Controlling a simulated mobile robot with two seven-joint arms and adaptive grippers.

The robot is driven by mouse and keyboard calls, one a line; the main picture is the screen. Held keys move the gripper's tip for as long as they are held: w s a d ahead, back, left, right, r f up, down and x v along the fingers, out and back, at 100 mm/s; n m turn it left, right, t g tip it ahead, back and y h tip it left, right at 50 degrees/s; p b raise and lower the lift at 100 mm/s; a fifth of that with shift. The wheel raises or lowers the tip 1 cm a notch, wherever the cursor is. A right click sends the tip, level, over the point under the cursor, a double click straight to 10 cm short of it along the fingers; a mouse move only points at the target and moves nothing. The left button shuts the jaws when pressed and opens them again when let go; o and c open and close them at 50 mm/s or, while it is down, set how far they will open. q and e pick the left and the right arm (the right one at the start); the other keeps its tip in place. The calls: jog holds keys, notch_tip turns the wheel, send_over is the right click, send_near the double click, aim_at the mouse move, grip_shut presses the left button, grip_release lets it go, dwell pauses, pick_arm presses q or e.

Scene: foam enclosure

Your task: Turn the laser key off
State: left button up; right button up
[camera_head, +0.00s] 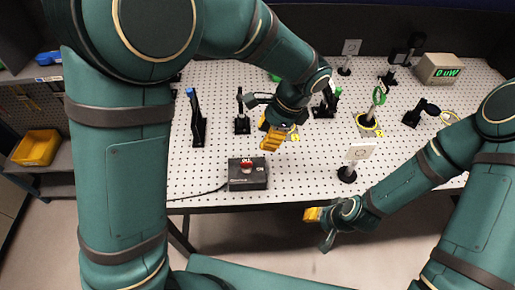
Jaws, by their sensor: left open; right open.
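A dark laser control box (248,174) with a red key knob (246,167) on its top stands near the front edge of the table. The knob's exact angle is too small to read. My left gripper (271,141), with yellow fingertips, is open above the table, behind and a little to the right of the box, apart from it. My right gripper (313,221) is open and empty in front of the table's front edge, to the right of the box and lower in the picture.
The white perforated table (215,85) carries several black optics posts. A white card on a post (359,153) stands right of the box. A yellow bin (36,147) sits on the left shelf.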

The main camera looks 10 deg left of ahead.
aim_at(248, 162)
pick_arm(q)
jog(key=x, duration=0.6)
jog(key=b+x, duration=0.1)
jog(key=x, duration=0.6)
jog(key=shift+s+a+f+b, duration=0.1)
jog(key=shift+s+a+b, duration=0.05)
jog(key=shift+a+b, duration=0.15)
grip_shut()
